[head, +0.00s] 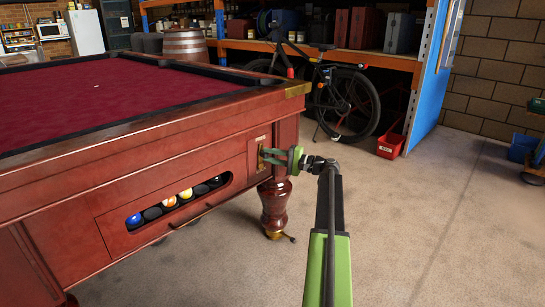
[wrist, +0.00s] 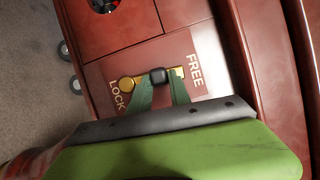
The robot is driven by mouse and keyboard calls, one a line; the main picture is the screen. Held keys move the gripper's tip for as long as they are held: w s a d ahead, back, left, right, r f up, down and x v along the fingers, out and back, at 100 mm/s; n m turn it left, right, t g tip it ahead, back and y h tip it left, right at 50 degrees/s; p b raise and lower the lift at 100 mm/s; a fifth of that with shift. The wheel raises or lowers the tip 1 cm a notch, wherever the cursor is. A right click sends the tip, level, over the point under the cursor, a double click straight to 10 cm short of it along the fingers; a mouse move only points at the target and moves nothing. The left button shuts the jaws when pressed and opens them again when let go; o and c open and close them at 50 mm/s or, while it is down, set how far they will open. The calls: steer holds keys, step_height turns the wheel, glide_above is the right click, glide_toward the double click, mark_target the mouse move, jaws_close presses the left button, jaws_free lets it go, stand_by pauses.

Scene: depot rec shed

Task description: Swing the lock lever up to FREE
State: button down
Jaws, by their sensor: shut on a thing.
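The lock plate (wrist: 205,62) is a reddish panel marked LOCK and FREE in the wrist view. It also shows on the pool table's (head: 110,190) end in the head view (head: 261,138). A round brass piece (wrist: 127,84) sits near LOCK, and more brass (wrist: 177,73) shows near FREE. The lever's black knob (wrist: 158,76) lies between the two words. My gripper (wrist: 161,86) has its green fingers on either side of the knob and is shut on it. In the head view my gripper (head: 268,156) meets the plate from the right. The lever's exact angle is partly hidden by the fingers.
Pool balls (head: 170,201) lie in the ball slot left of the plate. A turned table leg (head: 275,206) stands below my gripper. A bicycle (head: 345,100) and a red bin (head: 390,146) are behind. The concrete floor (head: 430,220) to the right is clear.

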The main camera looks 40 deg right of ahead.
steer(key=shift+d, duration=0.2)
steer(key=c, duration=1.4)
jaws_free()
steer(key=shift+o, duration=1)
steer(key=shift+a, duration=0.15)
steer(key=v, duration=1.7)
steer(key=shift+s+b, duration=0.25)
steer(key=shift+b, duration=0.1)
steer(key=shift+f, duration=0.1)
